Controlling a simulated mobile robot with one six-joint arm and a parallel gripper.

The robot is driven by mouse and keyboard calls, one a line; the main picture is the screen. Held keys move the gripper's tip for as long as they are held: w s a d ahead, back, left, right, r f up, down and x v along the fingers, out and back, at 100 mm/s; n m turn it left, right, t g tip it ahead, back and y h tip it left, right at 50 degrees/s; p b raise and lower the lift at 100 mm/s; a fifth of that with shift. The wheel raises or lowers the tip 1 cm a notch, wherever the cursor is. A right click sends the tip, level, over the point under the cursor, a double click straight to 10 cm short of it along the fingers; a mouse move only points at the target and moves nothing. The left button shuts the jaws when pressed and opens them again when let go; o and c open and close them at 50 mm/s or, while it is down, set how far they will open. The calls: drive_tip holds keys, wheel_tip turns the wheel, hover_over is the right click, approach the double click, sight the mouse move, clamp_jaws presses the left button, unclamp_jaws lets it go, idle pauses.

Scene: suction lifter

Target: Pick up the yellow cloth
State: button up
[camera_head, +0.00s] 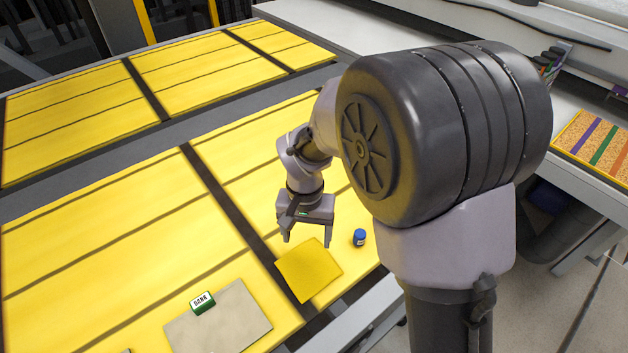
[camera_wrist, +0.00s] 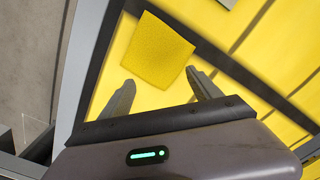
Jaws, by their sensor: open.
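The yellow cloth (camera_head: 309,270) is a flat, roughly square piece lying near the front edge of the yellow table, partly over a dark strip. It also shows in the wrist view (camera_wrist: 157,49), just beyond my fingertips. My gripper (camera_head: 308,243) is open and empty, above the table and a little behind the cloth in the head view. In the wrist view its two fingers (camera_wrist: 162,82) point toward the cloth's near edge, apart from each other with nothing between them. The whole cloth looks uncovered in both views.
A small blue-capped bottle (camera_head: 359,238) stands right of the cloth. A grey board (camera_head: 235,325) with a green-and-white block (camera_head: 202,302) lies to the left. My arm covers the table's right part. A patterned board with coloured stripes (camera_head: 598,145) is at the far right.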

sight(309, 269)
drive_tip(key=f+b, duration=0.2)
drive_tip(key=f, duration=0.1)
drive_tip(key=s+f+b, duration=0.1)
drive_tip(key=f+b, duration=0.5)
drive_tip(key=f, duration=0.1)
drive_tip(key=shift+s+d, duration=0.1)
drive_tip(key=shift+s, duration=0.05)
drive_tip(key=shift+s+r, duration=0.1)
clamp_jaws()
idle(0.4)
